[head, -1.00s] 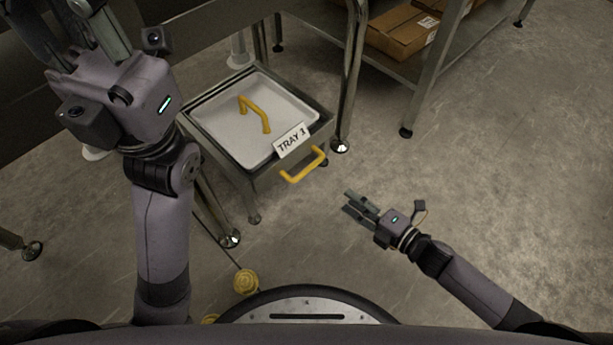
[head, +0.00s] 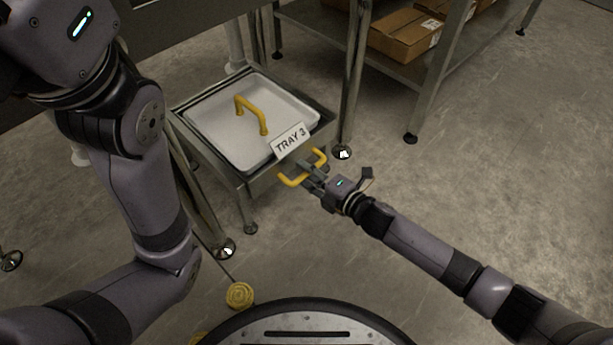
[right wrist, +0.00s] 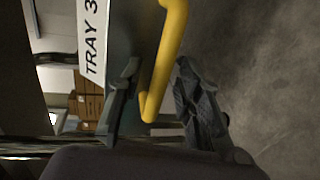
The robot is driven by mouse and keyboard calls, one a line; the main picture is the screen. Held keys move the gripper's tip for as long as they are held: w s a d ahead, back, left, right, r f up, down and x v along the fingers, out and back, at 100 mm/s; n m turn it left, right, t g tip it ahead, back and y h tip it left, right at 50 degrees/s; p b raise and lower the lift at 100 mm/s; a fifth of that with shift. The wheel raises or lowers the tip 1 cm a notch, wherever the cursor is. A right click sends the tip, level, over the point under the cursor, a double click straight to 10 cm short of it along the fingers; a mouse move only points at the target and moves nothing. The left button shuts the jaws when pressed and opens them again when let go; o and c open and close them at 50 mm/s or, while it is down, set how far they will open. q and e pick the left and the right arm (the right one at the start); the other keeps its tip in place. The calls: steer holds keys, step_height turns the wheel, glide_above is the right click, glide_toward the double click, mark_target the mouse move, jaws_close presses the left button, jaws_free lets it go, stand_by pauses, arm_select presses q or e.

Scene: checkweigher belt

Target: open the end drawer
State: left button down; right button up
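The end drawer (head: 247,178) is a metal frame low beside the table legs, with a yellow bar handle (head: 291,180) on its front. A white label reading TRAY 3 (head: 290,141) stands above the handle. The handle also shows in the right wrist view (right wrist: 168,50). My right gripper (head: 310,172) is at the handle. In the right wrist view its fingers (right wrist: 156,68) are apart, one on each side of the handle bar, with a gap visible on the right. My left arm rises at the left of the head view, and its gripper is beyond the top edge.
A white lidded tray (head: 215,125) with its own yellow handle (head: 250,113) sits in the drawer. Cardboard boxes (head: 404,35) lie on a low shelf behind. A table leg (head: 352,90) stands just right of the drawer. The floor to the right is clear.

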steer(key=shift+w+a, duration=0.15)
jaws_close()
stand_by(0.4)
stand_by(0.5)
